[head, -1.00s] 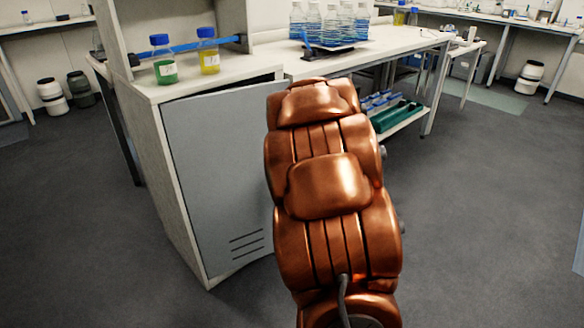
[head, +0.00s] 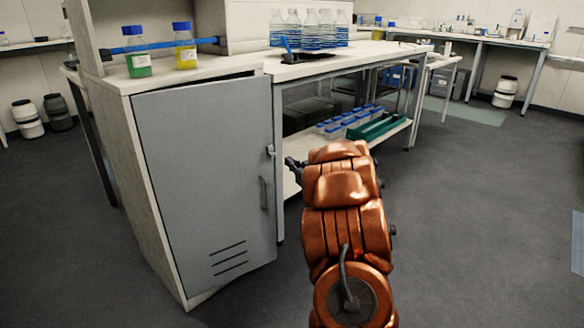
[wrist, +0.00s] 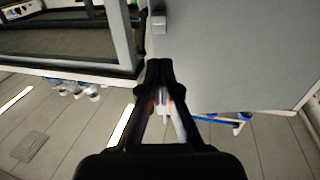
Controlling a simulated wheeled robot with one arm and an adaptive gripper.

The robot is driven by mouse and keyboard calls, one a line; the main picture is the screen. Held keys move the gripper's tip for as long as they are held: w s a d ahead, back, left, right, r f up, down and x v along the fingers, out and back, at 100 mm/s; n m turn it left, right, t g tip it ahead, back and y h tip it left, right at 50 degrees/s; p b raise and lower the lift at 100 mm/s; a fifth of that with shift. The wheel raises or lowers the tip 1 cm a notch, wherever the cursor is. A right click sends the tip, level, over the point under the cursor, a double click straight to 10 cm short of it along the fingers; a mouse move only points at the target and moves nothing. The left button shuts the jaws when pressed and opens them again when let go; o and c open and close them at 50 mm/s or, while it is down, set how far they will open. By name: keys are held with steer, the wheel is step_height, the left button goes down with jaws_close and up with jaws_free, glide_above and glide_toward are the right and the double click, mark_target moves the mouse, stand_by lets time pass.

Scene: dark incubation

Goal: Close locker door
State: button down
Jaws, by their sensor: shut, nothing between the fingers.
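The locker door (head: 200,170) is a grey panel with vent slots low down, on the front of the pale cabinet under the bench. It looks slightly ajar, with a dark gap along its top edge. Its handle (head: 264,193) and a small latch piece (head: 270,151) are on its right edge. In the wrist view the door (wrist: 235,50) fills the upper right, with the latch piece (wrist: 158,22) at its edge. My gripper (wrist: 160,66) is shut and empty, close to that edge; I cannot tell whether it touches. In the head view my arm hides most of the gripper.
Green (head: 136,62) and yellow (head: 185,55) bottles stand on the cabinet top (head: 205,78). A bench (head: 345,58) with several bottles extends right, with a green tray (head: 378,129) on its lower shelf. The floor (head: 470,220) at the right is clear.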

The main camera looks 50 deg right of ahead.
mark_target(271, 148)
steer(key=b+x, duration=0.3)
steer(key=x, duration=0.7)
steer(key=shift+w, duration=0.4)
